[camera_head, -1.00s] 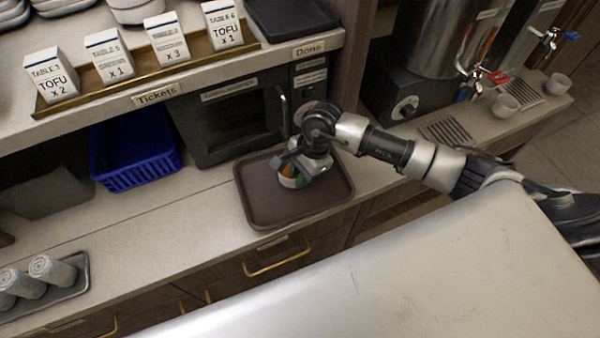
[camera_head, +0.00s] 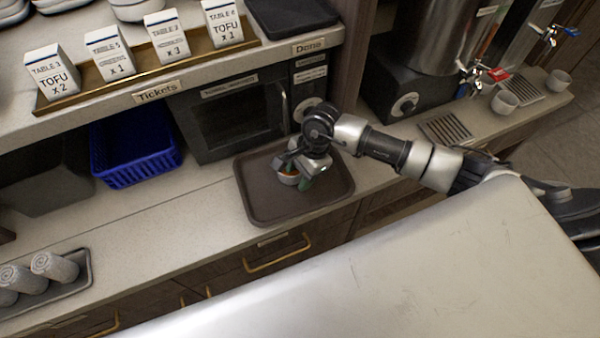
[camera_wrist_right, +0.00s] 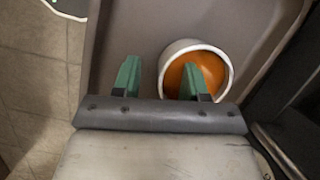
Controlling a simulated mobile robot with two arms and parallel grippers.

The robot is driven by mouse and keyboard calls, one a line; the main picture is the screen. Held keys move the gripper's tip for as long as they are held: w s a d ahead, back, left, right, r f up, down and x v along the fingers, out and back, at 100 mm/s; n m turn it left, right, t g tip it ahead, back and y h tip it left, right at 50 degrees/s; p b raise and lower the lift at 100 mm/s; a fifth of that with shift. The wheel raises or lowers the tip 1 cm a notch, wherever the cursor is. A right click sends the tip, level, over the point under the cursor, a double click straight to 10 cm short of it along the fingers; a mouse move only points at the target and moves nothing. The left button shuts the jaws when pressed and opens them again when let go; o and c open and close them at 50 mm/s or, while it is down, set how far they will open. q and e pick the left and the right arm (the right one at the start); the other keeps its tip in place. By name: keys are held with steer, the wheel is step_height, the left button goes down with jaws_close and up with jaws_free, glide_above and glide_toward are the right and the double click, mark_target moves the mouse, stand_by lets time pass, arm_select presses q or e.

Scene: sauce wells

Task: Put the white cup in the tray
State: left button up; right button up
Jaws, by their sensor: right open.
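A white cup (camera_head: 288,178) with orange sauce in it is on the dark brown tray (camera_head: 262,212), partly hidden by my right gripper in the head view. In the right wrist view the cup (camera_wrist_right: 211,62) shows from above, with its round white rim and orange contents; the tray (camera_wrist_right: 140,25) surrounds it. My right gripper (camera_wrist_right: 160,64) is open, its green fingers pointing at the cup. One finger is left of the cup and the other overlaps its opening; I cannot tell whether they touch it. The gripper (camera_head: 303,180) hangs low over the tray. My left gripper is out of view.
A black microwave (camera_head: 235,118) stands behind the tray, with a blue basket (camera_head: 135,160) to its left. Ticket boxes (camera_head: 165,38) line the shelf above. Rolled towels (camera_head: 52,267) lie at the lower left. The counter between the towels and tray is clear.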

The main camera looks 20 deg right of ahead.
steer(key=shift+d+r, duration=0.15)
steer(key=shift+r, duration=0.25)
steer(key=b+v, duration=0.4)
steer(key=v, duration=0.7)
steer(key=shift+r, duration=0.2)
